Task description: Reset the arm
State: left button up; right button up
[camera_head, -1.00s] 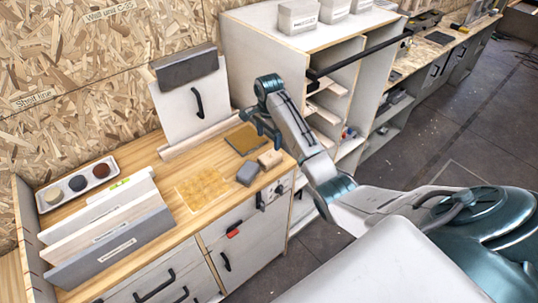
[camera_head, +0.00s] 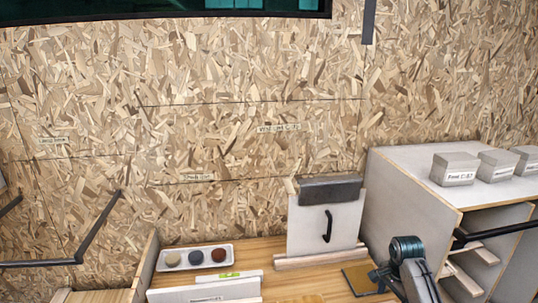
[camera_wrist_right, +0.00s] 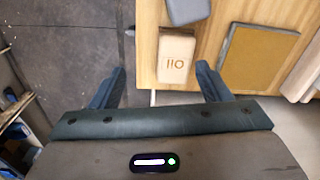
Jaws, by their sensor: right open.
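My right arm shows at the lower right of the head view, and its gripper (camera_head: 382,278) is over the right end of the wooden worktop, partly cut off by the frame. In the right wrist view the two fingers of this gripper (camera_wrist_right: 158,82) are spread wide with nothing between them. A beige block with dark marking (camera_wrist_right: 176,58) lies on the worktop beyond the fingertips, apart from them. My left gripper is not in view.
A grey block (camera_wrist_right: 188,10) and an olive panel (camera_wrist_right: 258,58) lie near the beige block. A tray of three round pads (camera_head: 196,257) and an upright white board (camera_head: 324,225) stand on the worktop (camera_head: 262,250). A white shelf unit (camera_head: 410,190) is at right.

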jog(key=s+a+f+n+t, duration=0.1)
jog(key=s+a+f+n, duration=0.2)
jog(key=s, duration=0.4)
jog(key=s+a+f+n, duration=0.2)
jog(key=s+n, duration=0.1)
jog(key=s, duration=0.4)
jog(key=s+a+f+n+t, duration=0.1)
jog(key=s+a+f+n, duration=0.2)
jog(key=s, duration=0.4)
jog(key=s+a+r+n+t, duration=0.1)
jog(key=s+a+r+n, duration=0.15)
jog(key=s, duration=0.55)
jog(key=s+a+r+n+t, duration=0.1)
jog(key=s+r+n, duration=0.3)
jog(key=s, duration=0.3)
notch_tip(320, 180, down, 39)
jog(key=d+g+b, duration=0.2)
jog(key=d+b, duration=0.1)
jog(key=b, duration=0.5)
jog(key=s+f+b, duration=0.3)
jog(key=s+f, duration=0.6)
jog(key=f, duration=0.3)
jog(key=s+f+g+b, duration=0.1)
jog(key=s+f+b, duration=0.2)
jog(key=s+f, duration=0.6)
notch_tip(320, 180, down, 4)
jog(key=shift+d+f, duration=0.1)
jog(key=shift+d, duration=0.3)
jog(key=shift+s, duration=0.1)
